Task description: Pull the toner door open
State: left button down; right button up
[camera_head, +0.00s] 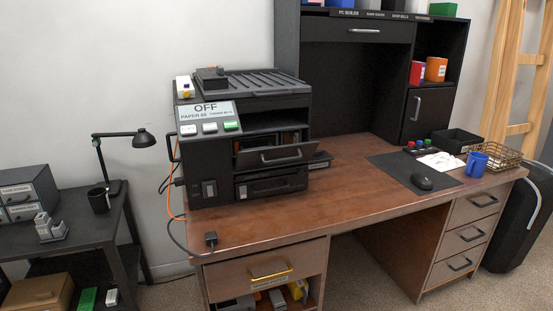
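A black printer (208,160) stands on the left end of the brown desk. Its display panel (207,110) reads OFF, with a paper line and a toner line too small to read surely. A front door with a grey bar handle (280,156) tilts outward at the top, and part of the inside shows above it. Below it is a second front panel with a handle (271,185), which looks closed. No readable label tells which is the toner door. Neither of my grippers is in view.
An unplugged-looking black plug (211,238) lies at the desk's front left edge, below the printer. The desk top (345,190) is clear right of the printer, up to a dark mat with a mouse (422,182).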

aim_at(249, 160)
jog(key=i+l+u, duration=0.1)
jog(key=l, duration=0.3)
jog(key=i+l+u, duration=0.1)
jog(key=i+l, duration=0.15)
jog(key=i+l+u, duration=0.1)
jog(key=l, duration=0.45)
jog(key=i+l+u, duration=0.1)
jog(key=l, duration=0.3)
jog(key=i+l+u, duration=0.15)
jog(key=l, duration=0.25)
jog(key=i+l+u, duration=0.1)
jog(key=l, duration=0.35)
